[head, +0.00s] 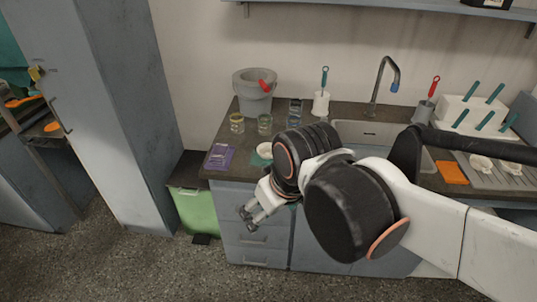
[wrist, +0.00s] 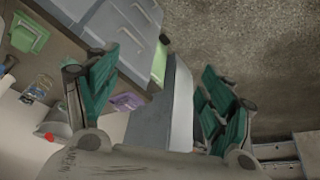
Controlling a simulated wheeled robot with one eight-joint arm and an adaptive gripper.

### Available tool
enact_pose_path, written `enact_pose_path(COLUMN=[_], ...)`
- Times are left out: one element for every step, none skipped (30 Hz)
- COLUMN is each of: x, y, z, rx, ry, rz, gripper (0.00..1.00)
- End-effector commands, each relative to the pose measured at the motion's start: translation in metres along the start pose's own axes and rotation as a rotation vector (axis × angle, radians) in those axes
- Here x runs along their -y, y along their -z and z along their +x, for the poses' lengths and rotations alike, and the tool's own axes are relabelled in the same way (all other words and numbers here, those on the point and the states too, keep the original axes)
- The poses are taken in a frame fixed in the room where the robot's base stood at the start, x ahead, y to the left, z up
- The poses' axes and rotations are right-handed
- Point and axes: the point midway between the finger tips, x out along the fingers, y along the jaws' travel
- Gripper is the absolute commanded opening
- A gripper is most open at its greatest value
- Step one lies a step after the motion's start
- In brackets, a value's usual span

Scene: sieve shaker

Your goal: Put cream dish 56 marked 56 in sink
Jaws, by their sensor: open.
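A cream dish (head: 265,149) sits on a teal mat at the left part of the counter, partly behind my arm. Two more cream dishes, one (head: 481,163) beside another (head: 514,168), are on the drainboard at the right. No number is readable on any of them, so I cannot tell which is 56. The sink (head: 368,130) is set in the counter below the faucet, partly hidden by my arm. My gripper (head: 252,216) is open and empty, in front of the drawers and below the counter top. Its spread teal finger pads show in the wrist view (wrist: 160,98).
A grey bucket (head: 253,92), two glass jars and a purple packet (head: 219,157) stand at the counter's left end. A green bin (head: 197,209) stands left of the drawers.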

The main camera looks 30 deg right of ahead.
Motion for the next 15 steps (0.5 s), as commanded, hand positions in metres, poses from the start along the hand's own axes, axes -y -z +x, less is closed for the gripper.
enact_pose_path(x=[0.000,0.000,-0.001,-0.001,-0.001,-0.002,-0.004,-0.005,-0.008,-0.010,-0.013,-0.017,-0.021,-0.024,-0.030], y=[0.000,-0.001,-0.002,-0.002,-0.001,0.000,0.002,0.005,0.010,0.014,0.019,0.026,0.032,0.038,0.046], z=[0.002,0.003,0.005,0.006,0.007,0.009,0.010,0.012,0.014,0.015,0.017,0.019,0.022,0.024,0.028], rx=[0.026,0.044,0.067,0.084,0.102,0.126,0.142,0.159,0.177,0.188,0.197,0.208,0.213,0.217,0.222], ry=[0.006,0.010,0.016,0.021,0.026,0.035,0.042,0.049,0.059,0.066,0.072,0.080,0.086,0.093,0.100], rz=[-0.014,-0.025,-0.038,-0.049,-0.059,-0.074,-0.084,-0.094,-0.106,-0.113,-0.121,-0.127,-0.132,-0.135,-0.139], gripper=[0.75,0.75,0.75,0.75,0.75,0.75,0.75,0.75,0.75,0.75,0.75,0.75,0.75,0.75,0.75])
